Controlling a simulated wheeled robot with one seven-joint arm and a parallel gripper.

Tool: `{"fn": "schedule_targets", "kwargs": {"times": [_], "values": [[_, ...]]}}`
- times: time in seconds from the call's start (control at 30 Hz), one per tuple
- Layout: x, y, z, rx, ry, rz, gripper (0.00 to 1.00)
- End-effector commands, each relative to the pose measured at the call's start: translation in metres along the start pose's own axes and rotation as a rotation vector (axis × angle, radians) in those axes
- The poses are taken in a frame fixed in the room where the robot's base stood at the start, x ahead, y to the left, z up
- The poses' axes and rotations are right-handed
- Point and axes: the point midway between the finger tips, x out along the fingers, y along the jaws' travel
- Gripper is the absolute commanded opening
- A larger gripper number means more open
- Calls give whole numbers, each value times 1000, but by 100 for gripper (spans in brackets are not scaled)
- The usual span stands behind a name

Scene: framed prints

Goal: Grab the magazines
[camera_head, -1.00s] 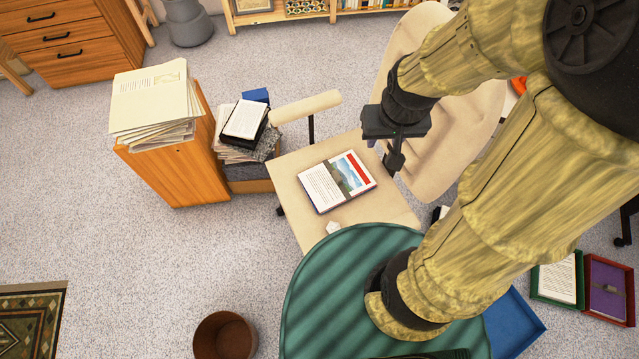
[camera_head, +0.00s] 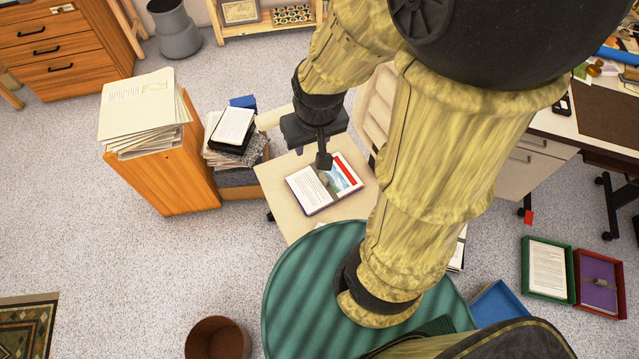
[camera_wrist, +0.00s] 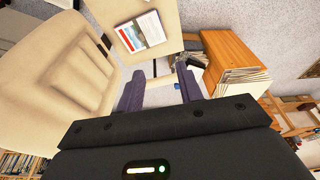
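A stack of magazines (camera_head: 308,192) lies flat on the seat of a beige chair. Its top cover has text on the left and a picture with a red strip on the right. The magazines also show near the top of the wrist view (camera_wrist: 143,33). My gripper (camera_head: 323,160) is above the far edge of the magazines in the head view and hides a small part of them. In the wrist view its two fingers (camera_wrist: 160,92) stand apart with nothing between them. The gripper is open and empty, apart from the magazines.
The beige chair (camera_head: 272,177) has an armrest beside the seat. A wooden cabinet (camera_head: 165,185) bears a pile of papers (camera_head: 145,110). Another stack of books (camera_head: 233,130) stands beside it. A brown bin (camera_head: 217,338) is at the bottom. Open floor lies to the left.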

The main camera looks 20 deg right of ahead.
Motion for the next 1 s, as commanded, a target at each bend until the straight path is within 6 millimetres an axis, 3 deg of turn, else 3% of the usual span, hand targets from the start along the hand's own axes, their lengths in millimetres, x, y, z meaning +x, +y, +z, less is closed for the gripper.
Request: {"fn": "schedule_targets", "kwargs": {"times": [0.1, 0.3, 0.37, 0.57, 1.0], "values": [[0, 0, 0, 0, 0, 0, 36], [15, -1, -1, -35, -23, 5, 73], [30, -2, -3, -74, -47, 12, 73], [112, -3, -11, -305, -196, 64, 73], [326, 6, -35, -935, -589, 310, 73]]}}
